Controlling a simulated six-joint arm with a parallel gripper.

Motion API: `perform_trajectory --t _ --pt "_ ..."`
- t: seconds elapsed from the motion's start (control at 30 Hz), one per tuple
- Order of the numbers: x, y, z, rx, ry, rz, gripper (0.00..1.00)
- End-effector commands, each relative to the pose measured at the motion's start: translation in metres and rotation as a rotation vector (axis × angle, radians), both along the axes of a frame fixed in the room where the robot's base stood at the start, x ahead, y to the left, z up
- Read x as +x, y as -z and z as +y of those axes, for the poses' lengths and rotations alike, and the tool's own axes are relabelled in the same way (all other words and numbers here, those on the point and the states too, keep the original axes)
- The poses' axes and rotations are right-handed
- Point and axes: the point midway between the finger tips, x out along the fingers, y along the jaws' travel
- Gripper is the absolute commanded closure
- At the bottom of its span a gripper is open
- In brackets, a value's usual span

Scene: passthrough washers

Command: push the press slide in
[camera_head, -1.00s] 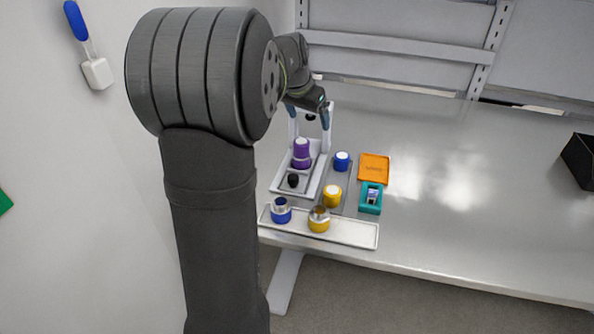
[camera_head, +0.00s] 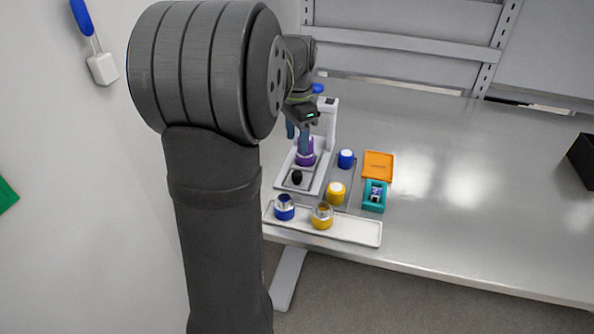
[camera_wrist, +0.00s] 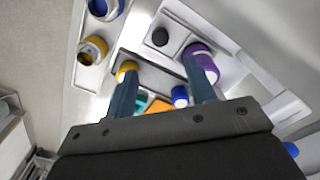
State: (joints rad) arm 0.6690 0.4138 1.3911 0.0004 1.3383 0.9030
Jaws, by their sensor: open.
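The white press (camera_head: 329,125) stands at the left end of the table, its base running toward the front. A black knob (camera_head: 297,177) sits on the grey slide plate (camera_head: 290,185) at the front of the base; the knob also shows in the wrist view (camera_wrist: 160,36). A purple part (camera_head: 306,158) stands in the press behind the knob. My gripper (camera_head: 297,140) is open and points down over the press. In the wrist view, one finger partly covers the purple part (camera_wrist: 207,67) and the other overlaps a yellow part; contact cannot be told.
A white tray (camera_head: 350,230) with blue (camera_head: 284,210) and yellow (camera_head: 322,220) ringed parts lies in front. A blue-white part (camera_head: 346,158), yellow-white part (camera_head: 336,192), orange tray (camera_head: 378,164) and teal box (camera_head: 374,203) stand right.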

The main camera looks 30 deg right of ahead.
Motion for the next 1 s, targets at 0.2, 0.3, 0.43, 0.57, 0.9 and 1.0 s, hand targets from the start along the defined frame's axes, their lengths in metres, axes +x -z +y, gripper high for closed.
perform_trajectory --t 0.2,0.3,0.43,0.57,0.9,1.0 --pt "-0.001 0.050 0.000 0.002 -0.001 0.003 0.50" --pt "0.000 0.071 0.000 0.001 -0.001 0.002 0.50" --pt "0.000 0.093 0.000 0.001 -0.001 0.002 0.50" --pt "0.000 0.108 0.000 0.000 -0.001 0.000 0.50" --pt "0.000 0.117 0.000 -0.002 -0.001 -0.001 0.50" --pt "0.000 0.116 0.000 -0.002 -0.001 -0.001 0.53"
